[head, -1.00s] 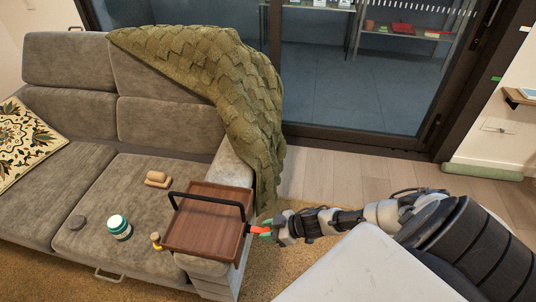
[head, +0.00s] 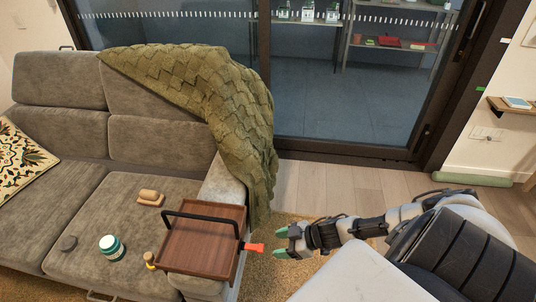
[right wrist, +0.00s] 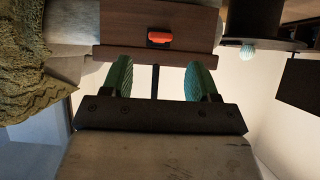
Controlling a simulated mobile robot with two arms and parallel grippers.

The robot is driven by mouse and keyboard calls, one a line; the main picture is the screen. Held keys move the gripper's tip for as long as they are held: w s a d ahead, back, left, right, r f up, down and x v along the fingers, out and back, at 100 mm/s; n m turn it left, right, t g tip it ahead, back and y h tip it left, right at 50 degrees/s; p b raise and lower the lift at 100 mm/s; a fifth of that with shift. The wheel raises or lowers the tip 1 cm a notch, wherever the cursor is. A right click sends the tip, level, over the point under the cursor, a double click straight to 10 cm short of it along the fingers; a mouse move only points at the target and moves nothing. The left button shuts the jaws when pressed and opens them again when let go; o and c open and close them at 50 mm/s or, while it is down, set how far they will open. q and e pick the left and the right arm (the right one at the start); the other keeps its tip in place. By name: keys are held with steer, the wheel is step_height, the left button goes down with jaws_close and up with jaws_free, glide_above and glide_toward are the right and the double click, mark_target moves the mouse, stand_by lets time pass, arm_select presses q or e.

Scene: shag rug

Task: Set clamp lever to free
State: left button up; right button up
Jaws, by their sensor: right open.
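The red clamp lever (head: 254,247) sticks out from the right side of a brown wooden tray (head: 205,250) that sits on the sofa's arm. In the right wrist view the lever (right wrist: 159,40) shows as a short red-orange piece against the wood, ahead of the fingers. My right gripper (head: 281,243) is open and empty, just right of the lever, with a small gap between them. In the right wrist view its two green fingertips (right wrist: 160,76) stand apart. My left gripper is not in view.
The tray has a black handle (head: 202,217). A green blanket (head: 235,120) drapes beside the tray. Bare floor (head: 335,185) is free behind my right gripper.

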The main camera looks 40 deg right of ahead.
steer(key=shift+v, duration=1.75)
